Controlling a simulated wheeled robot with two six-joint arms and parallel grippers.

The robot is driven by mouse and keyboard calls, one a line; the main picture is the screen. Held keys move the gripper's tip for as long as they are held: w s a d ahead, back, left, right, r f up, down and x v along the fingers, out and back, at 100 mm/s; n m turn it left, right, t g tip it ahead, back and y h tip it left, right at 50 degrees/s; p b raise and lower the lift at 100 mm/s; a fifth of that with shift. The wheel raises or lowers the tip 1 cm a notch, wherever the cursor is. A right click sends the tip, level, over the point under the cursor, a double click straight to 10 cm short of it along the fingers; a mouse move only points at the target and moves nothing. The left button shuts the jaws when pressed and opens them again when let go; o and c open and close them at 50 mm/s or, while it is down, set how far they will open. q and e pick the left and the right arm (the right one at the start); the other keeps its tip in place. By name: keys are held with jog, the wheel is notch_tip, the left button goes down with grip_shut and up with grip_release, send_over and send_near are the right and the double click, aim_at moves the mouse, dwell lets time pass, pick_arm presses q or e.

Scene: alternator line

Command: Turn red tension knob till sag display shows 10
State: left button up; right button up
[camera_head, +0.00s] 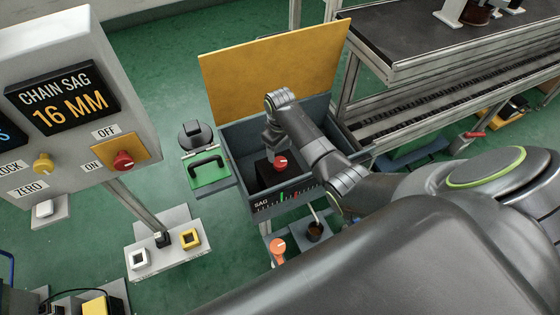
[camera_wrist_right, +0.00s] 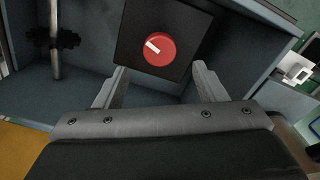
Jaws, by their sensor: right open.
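The red tension knob (camera_head: 281,163) sits on a black block inside an open grey box (camera_head: 228,168). In the right wrist view the red knob (camera_wrist_right: 160,52) shows a white pointer line aimed to the upper left. My right gripper (camera_wrist_right: 158,80) is open, with its fingertips just short of the knob and on either side of it, not touching it. In the head view the right gripper (camera_head: 272,146) is over the box, close to the knob. The sag display (camera_head: 62,98) reads "CHAIN SAG 16 MM". My left gripper is in neither view.
The box's yellow lid (camera_head: 270,68) stands open behind. A printed SAG scale (camera_head: 285,200) is on its front. The display panel has a red switch (camera_head: 123,160) and a yellow knob (camera_head: 43,163). A conveyor (camera_head: 440,40) is at the upper right.

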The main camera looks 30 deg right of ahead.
aim_at(280, 161)
notch_tip(280, 161, down, 4)
jog(key=shift+r+b, duration=0.1)
jog(key=shift+b, duration=0.4)
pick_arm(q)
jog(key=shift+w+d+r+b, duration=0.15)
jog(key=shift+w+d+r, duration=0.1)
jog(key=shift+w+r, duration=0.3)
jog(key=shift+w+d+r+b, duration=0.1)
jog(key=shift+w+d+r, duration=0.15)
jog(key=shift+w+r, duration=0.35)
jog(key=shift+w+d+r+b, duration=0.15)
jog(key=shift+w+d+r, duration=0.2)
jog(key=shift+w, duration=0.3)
pick_arm(e)
jog(key=shift+f, duration=1.4)
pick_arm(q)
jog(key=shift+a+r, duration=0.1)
pick_arm(e)
jog(key=shift+c, duration=0.4)
jog(key=c, duration=0.9)
